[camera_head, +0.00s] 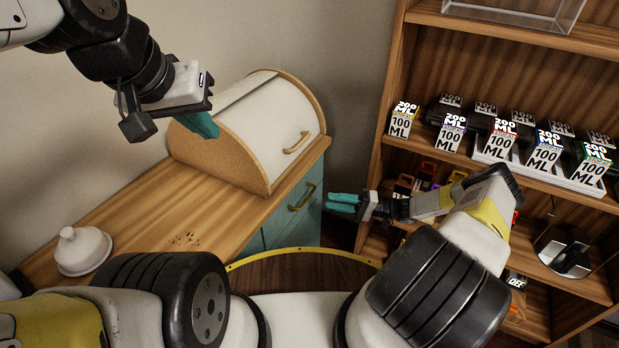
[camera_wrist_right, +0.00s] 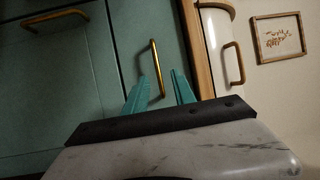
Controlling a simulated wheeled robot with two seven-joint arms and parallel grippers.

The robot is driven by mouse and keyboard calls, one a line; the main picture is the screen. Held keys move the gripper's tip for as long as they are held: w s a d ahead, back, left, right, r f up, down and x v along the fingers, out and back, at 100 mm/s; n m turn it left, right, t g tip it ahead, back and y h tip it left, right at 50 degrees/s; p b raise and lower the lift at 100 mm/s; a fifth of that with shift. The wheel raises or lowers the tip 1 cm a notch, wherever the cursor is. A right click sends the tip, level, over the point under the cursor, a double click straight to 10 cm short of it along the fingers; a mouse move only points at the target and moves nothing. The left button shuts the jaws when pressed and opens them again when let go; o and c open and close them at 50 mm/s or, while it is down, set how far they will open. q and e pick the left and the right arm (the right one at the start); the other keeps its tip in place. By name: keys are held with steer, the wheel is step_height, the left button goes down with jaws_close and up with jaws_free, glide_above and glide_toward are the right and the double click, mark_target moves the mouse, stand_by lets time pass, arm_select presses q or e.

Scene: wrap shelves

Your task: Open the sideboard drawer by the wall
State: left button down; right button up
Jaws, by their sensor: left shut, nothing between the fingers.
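The sideboard (camera_head: 152,205) stands along the wall, with a wooden top and teal front. The teal drawer front by the wall (camera_head: 309,215) looks shut and has a brass handle (camera_head: 302,197). My right gripper (camera_head: 343,203) is open and empty, facing this front and apart from the handle in the head view. In the right wrist view, the same handle (camera_wrist_right: 157,68) appears between the two teal fingers (camera_wrist_right: 160,90); no contact shows. My left gripper (camera_head: 205,125) is shut and empty, raised above the sideboard top.
A bread box (camera_head: 222,150) with a cream lid and brass handle sits on the sideboard's wall end. A white lidded dish (camera_head: 82,252) stands at the near left. A wooden shelf unit (camera_head: 398,75) with several labelled boxes is at the right. A second handle (camera_wrist_right: 55,18) shows in the wrist view.

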steer(key=w+a+t, duration=0.1)
steer(key=a, duration=0.6)
steer(key=shift+a+r+m, duration=0.2)
steer(key=shift+a+m, duration=0.05)
steer(key=shift+m, duration=0.05)
steer(key=shift+w, duration=0.1)
jaws_close()
stand_by(1.2)
